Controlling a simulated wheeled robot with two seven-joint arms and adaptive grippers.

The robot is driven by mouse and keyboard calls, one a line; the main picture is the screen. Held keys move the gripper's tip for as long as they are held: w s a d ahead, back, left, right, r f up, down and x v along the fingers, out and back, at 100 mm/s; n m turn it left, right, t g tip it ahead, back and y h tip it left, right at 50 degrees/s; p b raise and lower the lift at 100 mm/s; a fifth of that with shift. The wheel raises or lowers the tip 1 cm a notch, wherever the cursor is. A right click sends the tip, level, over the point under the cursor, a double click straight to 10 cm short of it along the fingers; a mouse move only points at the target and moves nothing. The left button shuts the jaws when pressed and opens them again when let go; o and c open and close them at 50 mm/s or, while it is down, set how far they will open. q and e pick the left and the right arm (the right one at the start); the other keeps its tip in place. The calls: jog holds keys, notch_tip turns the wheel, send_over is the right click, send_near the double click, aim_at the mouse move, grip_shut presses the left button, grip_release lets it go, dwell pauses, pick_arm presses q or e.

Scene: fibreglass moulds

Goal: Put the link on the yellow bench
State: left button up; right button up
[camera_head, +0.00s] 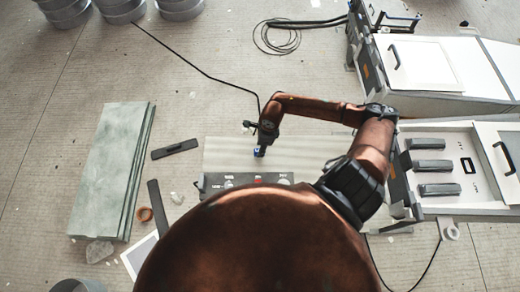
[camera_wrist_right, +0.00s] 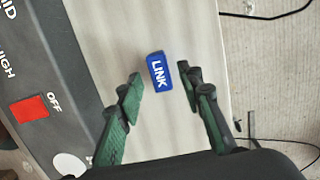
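The link is a small blue block with white "LINK" lettering (camera_wrist_right: 159,72). It lies on the pale top of a flat unit (camera_head: 308,152), and a bit of its blue shows in the head view (camera_head: 257,152). My right gripper (camera_wrist_right: 163,80) is open over the link in the right wrist view. The link appears between its fingertips, with gaps on both sides. In the head view my right gripper (camera_head: 261,142) is above the pale top. My left gripper is not in view. No clearly yellow bench shows in either view.
The flat unit has a dark control strip (camera_head: 222,181) with a red switch (camera_wrist_right: 29,108). A grey-green slab (camera_head: 108,170) lies at left. A white unit with grey blocks (camera_head: 470,190) is at right, another (camera_head: 430,65) behind it. Cables (camera_head: 280,38) lie on the floor.

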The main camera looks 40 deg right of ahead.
notch_tip(320, 180, up, 10)
jog(key=s+d, duration=0.1)
jog(key=shift+f, duration=0.2)
dwell(0.5)
